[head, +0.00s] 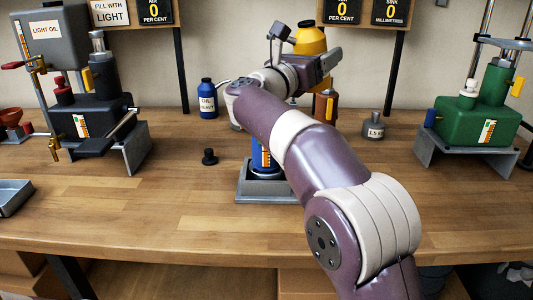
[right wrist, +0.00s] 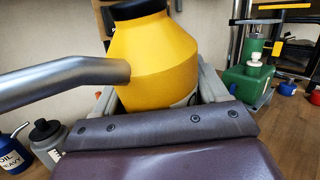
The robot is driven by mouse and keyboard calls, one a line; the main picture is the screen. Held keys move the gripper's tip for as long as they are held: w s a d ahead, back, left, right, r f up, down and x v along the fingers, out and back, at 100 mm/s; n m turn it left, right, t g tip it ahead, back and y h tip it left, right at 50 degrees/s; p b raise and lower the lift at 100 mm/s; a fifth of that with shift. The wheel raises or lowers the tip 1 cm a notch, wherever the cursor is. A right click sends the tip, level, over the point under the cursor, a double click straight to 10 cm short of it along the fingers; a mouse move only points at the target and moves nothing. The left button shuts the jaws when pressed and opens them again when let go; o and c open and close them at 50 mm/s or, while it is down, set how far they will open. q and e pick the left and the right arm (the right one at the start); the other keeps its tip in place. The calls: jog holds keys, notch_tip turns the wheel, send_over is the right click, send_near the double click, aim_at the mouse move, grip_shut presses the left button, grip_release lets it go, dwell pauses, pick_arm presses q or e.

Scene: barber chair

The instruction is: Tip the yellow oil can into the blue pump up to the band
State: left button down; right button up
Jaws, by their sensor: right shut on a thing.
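The yellow oil can (head: 311,40) is held high above the bench in the head view, partly hidden by my arm. In the right wrist view the yellow can (right wrist: 150,55) has a dark top and looks about upright, its grey spout (right wrist: 70,80) reaching left. My right gripper (head: 318,66) is shut on the can; its jaws flank it in the right wrist view (right wrist: 155,100). The blue pump (head: 257,160) stands in a grey tray (head: 254,190), mostly hidden behind my right arm. Part of its coloured gauge shows; I cannot tell the oil level. My left gripper is out of view.
A blue oil bottle (head: 208,101) and a small grey bottle (head: 373,125) stand behind. A black knob (head: 209,157) lies left of the pump. A black jack (head: 95,108) is at left, a green jack (head: 487,112) at right. The bench front (head: 150,215) is clear.

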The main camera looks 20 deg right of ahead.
aim_at(318, 33)
jog(key=shift+r+p, duration=1.8)
jog(key=shift+r, duration=0.85)
jog(key=shift+f, duration=0.1)
